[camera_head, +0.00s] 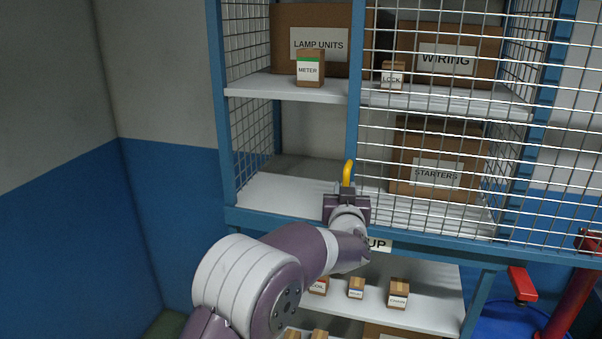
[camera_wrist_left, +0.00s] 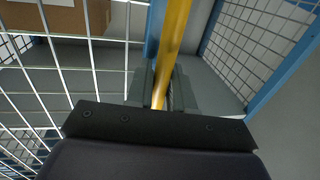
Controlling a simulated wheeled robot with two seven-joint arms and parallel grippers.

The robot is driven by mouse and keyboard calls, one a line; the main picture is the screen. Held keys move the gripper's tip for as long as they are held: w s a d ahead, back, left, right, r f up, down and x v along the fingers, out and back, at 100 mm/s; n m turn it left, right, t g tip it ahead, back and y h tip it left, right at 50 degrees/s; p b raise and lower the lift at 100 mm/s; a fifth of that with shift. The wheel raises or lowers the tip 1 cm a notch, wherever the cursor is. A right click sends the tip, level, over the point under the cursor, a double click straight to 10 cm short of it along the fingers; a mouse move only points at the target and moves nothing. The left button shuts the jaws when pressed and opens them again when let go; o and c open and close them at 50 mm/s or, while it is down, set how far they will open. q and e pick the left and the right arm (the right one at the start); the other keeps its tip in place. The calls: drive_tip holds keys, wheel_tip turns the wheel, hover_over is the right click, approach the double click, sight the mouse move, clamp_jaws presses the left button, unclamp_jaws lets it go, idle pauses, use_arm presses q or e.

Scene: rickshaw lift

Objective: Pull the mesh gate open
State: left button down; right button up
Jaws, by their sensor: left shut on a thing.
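The mesh gate (camera_head: 455,130) is a wire grid covering the right part of the blue-framed shelf cage. Its yellow handle (camera_head: 348,172) stands upright at the gate's left edge, beside the blue middle post. My left gripper (camera_head: 347,187) is at the handle, shut on it. In the left wrist view the yellow handle (camera_wrist_left: 172,45) runs down between the fingers (camera_wrist_left: 160,90), with the mesh to the left. The lower part of the handle is hidden by the gripper. The left bay of the cage shows no mesh across its front. My right gripper is not in view.
Boxes marked LAMP UNITS (camera_head: 310,35), METER (camera_head: 310,70), WIRING (camera_head: 455,50), LOCK (camera_head: 392,78) and STARTERS (camera_head: 436,172) stand on the shelves. Small boxes stand on a lower white shelf (camera_head: 430,305). A red and blue object (camera_head: 522,284) is at lower right. A blue-painted wall (camera_head: 170,215) is left.

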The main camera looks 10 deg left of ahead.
use_arm(q)
drive_tip(key=d+p, duration=0.1)
drive_tip(key=d, duration=0.3)
drive_tip(key=d+p, duration=0.2)
drive_tip(key=d, duration=0.3)
drive_tip(key=s+d+p, duration=0.1)
drive_tip(key=d+p, duration=0.1)
drive_tip(key=d, duration=0.3)
drive_tip(key=shift+d+r, duration=0.15)
drive_tip(key=shift+r, duration=0.2)
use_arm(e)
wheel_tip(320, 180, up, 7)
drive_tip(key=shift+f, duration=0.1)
use_arm(q)
drive_tip(key=c, duration=1.2)
unclamp_jaws()
drive_tip(key=shift+s, duration=0.2)
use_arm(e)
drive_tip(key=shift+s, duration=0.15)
